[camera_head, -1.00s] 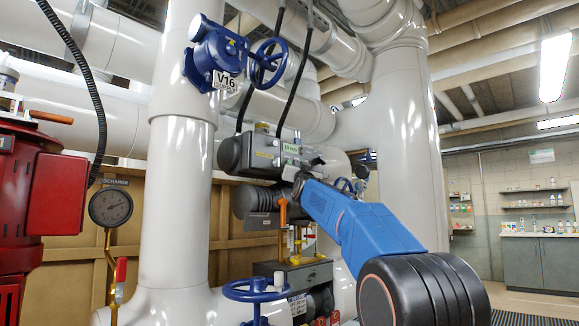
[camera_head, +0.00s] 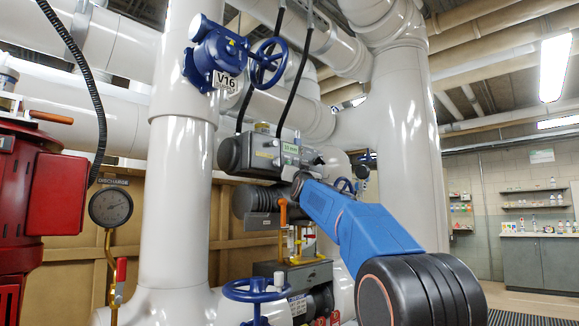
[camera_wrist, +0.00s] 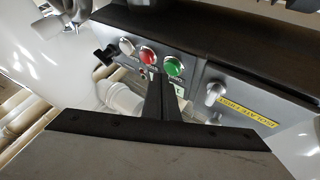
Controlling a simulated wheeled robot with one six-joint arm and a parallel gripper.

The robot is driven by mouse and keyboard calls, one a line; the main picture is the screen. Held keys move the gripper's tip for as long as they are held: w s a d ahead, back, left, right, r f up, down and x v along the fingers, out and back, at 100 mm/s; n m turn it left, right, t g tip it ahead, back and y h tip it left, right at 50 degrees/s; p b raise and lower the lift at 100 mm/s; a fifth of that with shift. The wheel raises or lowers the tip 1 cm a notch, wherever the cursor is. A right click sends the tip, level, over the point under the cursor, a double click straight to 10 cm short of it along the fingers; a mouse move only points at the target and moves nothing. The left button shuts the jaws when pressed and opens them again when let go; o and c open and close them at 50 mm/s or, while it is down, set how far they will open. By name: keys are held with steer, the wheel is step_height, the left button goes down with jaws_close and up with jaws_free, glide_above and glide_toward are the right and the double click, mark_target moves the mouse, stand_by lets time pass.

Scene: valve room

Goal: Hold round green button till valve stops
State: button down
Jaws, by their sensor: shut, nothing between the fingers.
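In the head view, the grey valve actuator (camera_head: 262,153) with a small green display (camera_head: 291,148) is behind my arm's end; the green button cannot be made out there.
A knob (camera_wrist: 214,91) and a yellow label (camera_wrist: 241,109) are right of the buttons. Blue valve V16 (camera_head: 215,60) is on the upper pipe, a blue handwheel (camera_head: 254,290) is below, and an orange lever (camera_head: 283,213) stands under the actuator. White pipes crowd both sides.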

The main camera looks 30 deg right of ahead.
steer(key=shift+w+a, duration=0.25)
steer(key=shift+w, duration=0.35)
stand_by(0.8)
steer(key=shift+s, duration=0.1)
stand_by(4.0)
steer(key=shift+s+d, duration=0.3)
steer(key=shift+s, duration=0.4)
steer(key=s, duration=0.1)
steer(key=s+d, duration=0.1)
steer(key=s, duration=0.2)
steer(key=shift+s+d, duration=0.35)
steer(key=shift+s, duration=0.05)
stand_by(0.5)
